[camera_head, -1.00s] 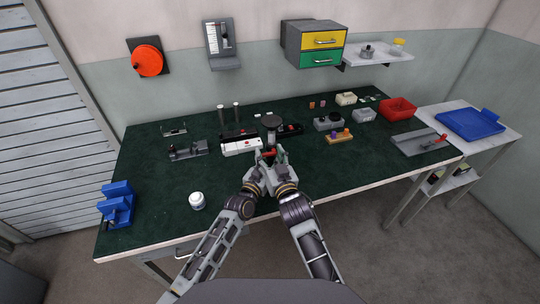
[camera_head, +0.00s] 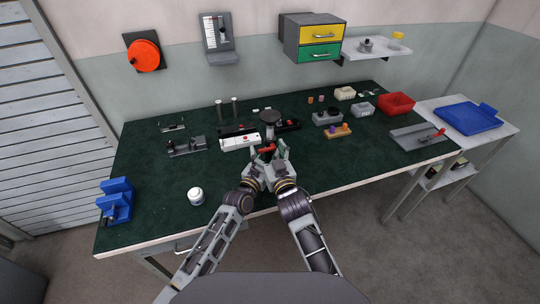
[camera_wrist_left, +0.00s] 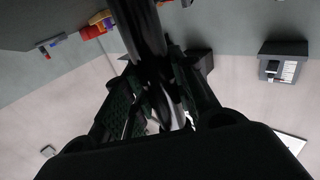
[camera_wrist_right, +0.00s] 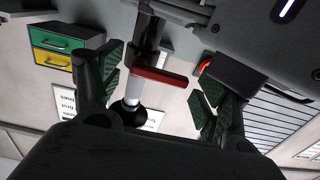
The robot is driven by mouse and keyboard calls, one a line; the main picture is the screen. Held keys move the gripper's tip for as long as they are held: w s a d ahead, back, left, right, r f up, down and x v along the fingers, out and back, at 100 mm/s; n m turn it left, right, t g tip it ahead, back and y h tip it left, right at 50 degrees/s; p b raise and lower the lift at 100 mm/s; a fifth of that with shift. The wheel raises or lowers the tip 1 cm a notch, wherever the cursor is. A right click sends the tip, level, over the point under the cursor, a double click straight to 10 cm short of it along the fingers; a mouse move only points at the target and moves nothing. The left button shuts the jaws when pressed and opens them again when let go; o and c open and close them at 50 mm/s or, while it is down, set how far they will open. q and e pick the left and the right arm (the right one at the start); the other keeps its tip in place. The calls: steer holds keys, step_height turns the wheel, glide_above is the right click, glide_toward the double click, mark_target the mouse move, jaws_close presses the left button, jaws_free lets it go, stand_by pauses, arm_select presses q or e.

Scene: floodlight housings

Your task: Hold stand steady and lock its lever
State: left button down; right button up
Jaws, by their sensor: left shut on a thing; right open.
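The stand has a dark round top (camera_head: 270,116) and an upright post. Its red lever (camera_head: 266,149) shows near my grippers, and the lever also shows in the right wrist view (camera_wrist_right: 157,76). My left gripper (camera_head: 255,160) is shut on the stand's post, which in the left wrist view (camera_wrist_left: 145,35) runs between its fingers. My right gripper (camera_head: 281,155) is open beside the post. In the right wrist view its fingers (camera_wrist_right: 160,85) stand apart on both sides of the lever, with no visible contact. The stand's base is hidden by my grippers.
A white box (camera_head: 240,142) lies just left of the stand. A grey device (camera_head: 327,118) and a wooden block with coloured pegs (camera_head: 338,131) lie to the right. A white jar (camera_head: 195,196) is at the front left.

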steer(key=shift+s, duration=0.2)
steer(key=v, duration=1.1)
steer(key=shift+s+d, duration=0.15)
steer(key=shift+s, duration=0.15)
stand_by(0.3)
arm_select(q)
steer(key=c, duration=1.1)
jaws_free()
steer(key=v, duration=1.2)
